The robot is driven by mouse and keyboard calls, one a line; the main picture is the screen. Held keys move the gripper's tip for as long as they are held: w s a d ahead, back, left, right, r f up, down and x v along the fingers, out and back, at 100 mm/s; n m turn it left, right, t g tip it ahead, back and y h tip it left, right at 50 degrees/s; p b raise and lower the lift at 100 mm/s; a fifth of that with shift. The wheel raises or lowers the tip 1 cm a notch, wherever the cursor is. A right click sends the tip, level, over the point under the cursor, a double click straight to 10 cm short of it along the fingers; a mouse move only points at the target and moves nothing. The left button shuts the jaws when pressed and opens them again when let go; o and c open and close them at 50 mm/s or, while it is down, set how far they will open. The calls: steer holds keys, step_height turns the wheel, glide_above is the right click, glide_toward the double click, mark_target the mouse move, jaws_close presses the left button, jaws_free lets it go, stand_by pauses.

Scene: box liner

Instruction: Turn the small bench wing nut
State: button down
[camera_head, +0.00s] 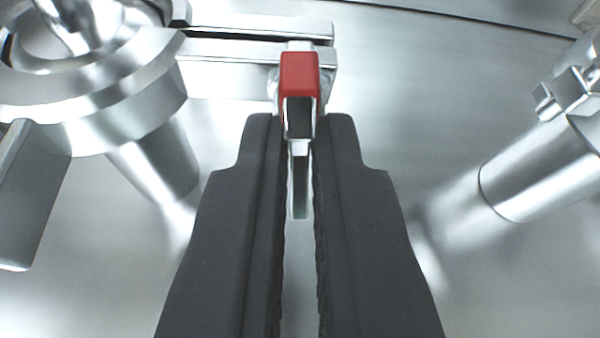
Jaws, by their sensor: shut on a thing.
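My gripper (299,135) comes in from the bottom of the view with its two dark fingers close together. Its tips are shut on the small wing nut (299,75), which has a red cap-like top and a metal lower part. The wing nut sits at the right end of a short metal bar or clamp (225,78). A thin metal piece (299,185) shows in the narrow gap between the fingers. The sides of the wing nut's lower part are partly hidden by the fingertips.
A large round metal fitting (90,100) stands close on the left, with a flat lever (25,190) below it. A metal cylinder (540,170) with a small block-shaped fitting (567,95) stands on the right. Bare shiny metal surface (430,90) lies between the wing nut and that cylinder.

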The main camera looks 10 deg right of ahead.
stand_by(0.3)
steer(key=c, duration=1.6)
jaws_free()
steer(key=shift+r, duration=0.1)
steer(key=shift+w+a, duration=0.1)
steer(key=shift+p+v, duration=1.05)
steer(key=shift+v, duration=5.8)
